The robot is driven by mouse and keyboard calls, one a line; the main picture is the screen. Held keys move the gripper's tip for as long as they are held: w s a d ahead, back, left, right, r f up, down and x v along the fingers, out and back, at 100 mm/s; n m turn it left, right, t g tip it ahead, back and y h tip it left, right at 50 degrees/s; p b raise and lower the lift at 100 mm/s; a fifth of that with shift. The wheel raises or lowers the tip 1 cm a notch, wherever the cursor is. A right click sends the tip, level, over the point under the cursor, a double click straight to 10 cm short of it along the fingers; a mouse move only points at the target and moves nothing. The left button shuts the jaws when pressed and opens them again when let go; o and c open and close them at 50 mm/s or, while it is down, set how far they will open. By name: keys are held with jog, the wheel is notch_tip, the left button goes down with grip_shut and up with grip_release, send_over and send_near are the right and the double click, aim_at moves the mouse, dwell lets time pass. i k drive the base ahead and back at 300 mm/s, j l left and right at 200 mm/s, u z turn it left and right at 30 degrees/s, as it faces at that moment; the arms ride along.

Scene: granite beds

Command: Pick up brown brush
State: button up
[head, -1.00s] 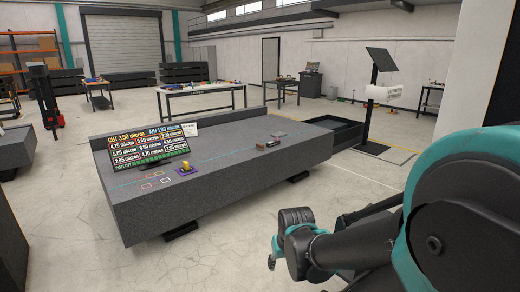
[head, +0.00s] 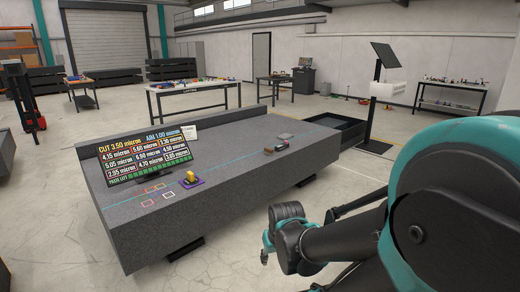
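A small brown item (head: 268,151), which looks like the brown brush, lies on top of the granite bed (head: 228,150), toward its right half. It touches or nearly touches a small grey block (head: 281,145); its details are too small to make out. My gripper (head: 265,249) hangs at the end of my folded arm, in front of the bed's near side and below its top. It is apart from the brown item, and the arm partly hides it. Its finger opening is not clear.
A display screen (head: 134,157) stands on the bed's left part, near a yellow item on a purple pad (head: 191,181) and coloured outlines. A flat grey piece (head: 285,136) lies behind the brown item. A dark bin (head: 337,131) adjoins the bed's far right. Floor in front is clear.

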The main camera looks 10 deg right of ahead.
aim_at(270, 152)
jog(key=i+j, duration=0.1)
jog(key=i, duration=0.5)
jog(key=i+j+z, duration=0.1)
jog(key=i, duration=0.5)
jog(key=i+j, duration=0.15)
jog(key=i, duration=0.45)
jog(key=i+l+z, duration=0.1)
jog(key=i+l, duration=1.35)
jog(key=l, duration=0.15)
